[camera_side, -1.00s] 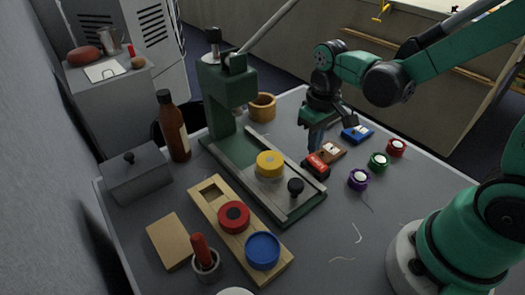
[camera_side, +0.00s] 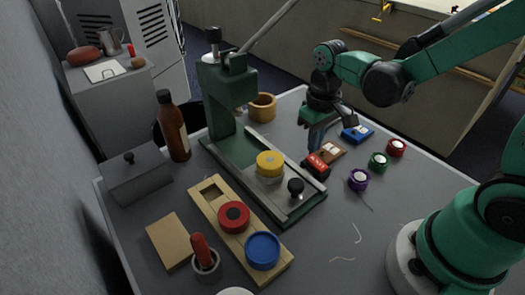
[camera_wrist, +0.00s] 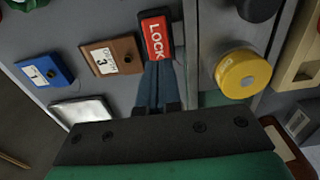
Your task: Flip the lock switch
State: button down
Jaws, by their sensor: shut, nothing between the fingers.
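The lock switch (camera_side: 317,163) is a red rocker lettered LOCK in a black housing, on the table beside the green press. In the wrist view its red face (camera_wrist: 157,40) is at the top middle. My gripper (camera_side: 316,146) is shut and empty, pointing down at the switch's far side. In the wrist view the closed fingertips (camera_wrist: 158,66) are right at the lower edge of the switch. I cannot tell whether they touch it.
A brown numbered block (camera_side: 332,151) and a blue one (camera_side: 357,134) lie close by. Purple (camera_side: 358,179), green (camera_side: 378,160) and red (camera_side: 397,148) knobs stand to the right. The green press (camera_side: 228,110) with a yellow puck (camera_side: 269,163) is on the left.

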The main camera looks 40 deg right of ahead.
aim_at(312, 158)
jog(key=shift+f, duration=1.15)
dwell(0.5)
jog(key=shift+r, duration=3.55)
jog(key=r+t, duration=0.1)
jog(key=t, duration=0.1)
jog(key=s+a+r+t, duration=0.1)
jog(key=t, duration=0.1)
jog(key=s+r+t, duration=0.1)
jog(key=t, duration=0.2)
jog(key=shift+a+r, duration=0.25)
